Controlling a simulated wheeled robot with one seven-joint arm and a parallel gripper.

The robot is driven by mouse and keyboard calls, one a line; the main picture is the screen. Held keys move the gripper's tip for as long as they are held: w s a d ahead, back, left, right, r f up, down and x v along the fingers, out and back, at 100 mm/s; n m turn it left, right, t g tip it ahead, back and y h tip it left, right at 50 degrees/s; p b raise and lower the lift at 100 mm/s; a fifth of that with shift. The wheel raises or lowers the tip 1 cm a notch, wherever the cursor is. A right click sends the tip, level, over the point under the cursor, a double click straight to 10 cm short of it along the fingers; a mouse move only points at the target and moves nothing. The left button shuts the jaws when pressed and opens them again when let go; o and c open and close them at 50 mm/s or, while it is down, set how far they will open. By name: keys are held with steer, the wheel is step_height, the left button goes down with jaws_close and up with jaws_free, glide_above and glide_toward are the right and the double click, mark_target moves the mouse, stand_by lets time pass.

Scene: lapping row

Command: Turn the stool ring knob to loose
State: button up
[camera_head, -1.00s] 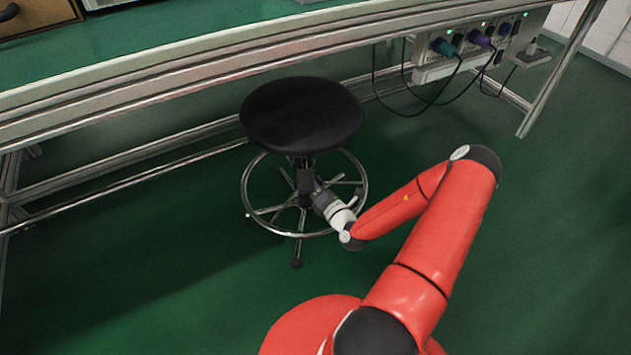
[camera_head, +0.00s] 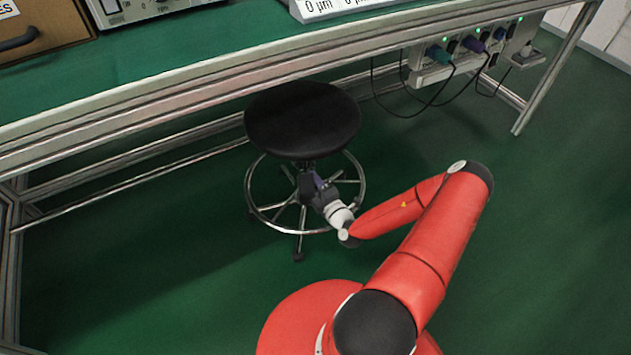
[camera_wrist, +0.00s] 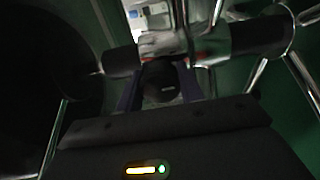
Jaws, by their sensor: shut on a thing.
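The black round-seated stool (camera_head: 302,120) stands on the green floor below the bench, with a chrome foot ring (camera_head: 256,205) around its column. My gripper (camera_head: 314,184) reaches in from the right under the seat, at the column. In the wrist view the dark round knob (camera_wrist: 161,82) sits between the two purple-blue fingers of my gripper (camera_wrist: 160,92), which are shut on it. A light collar-like part (camera_wrist: 160,45) shows behind the knob. The knob's mark is too small to read. In the head view my gripper hides the knob.
The green-topped bench (camera_head: 200,68) with a metal frame runs above and behind the stool. A socket strip (camera_head: 440,68) with plugs and hanging cables is at the upper right. The floor (camera_head: 150,285) left of the stool is clear.

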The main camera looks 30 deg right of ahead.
steer(key=shift+r, duration=0.1)
stand_by(0.3)
steer(key=o, duration=1)
steer(key=s, duration=0.7)
steer(key=shift+s, duration=0.4)
steer(key=shift+d, duration=0.1)
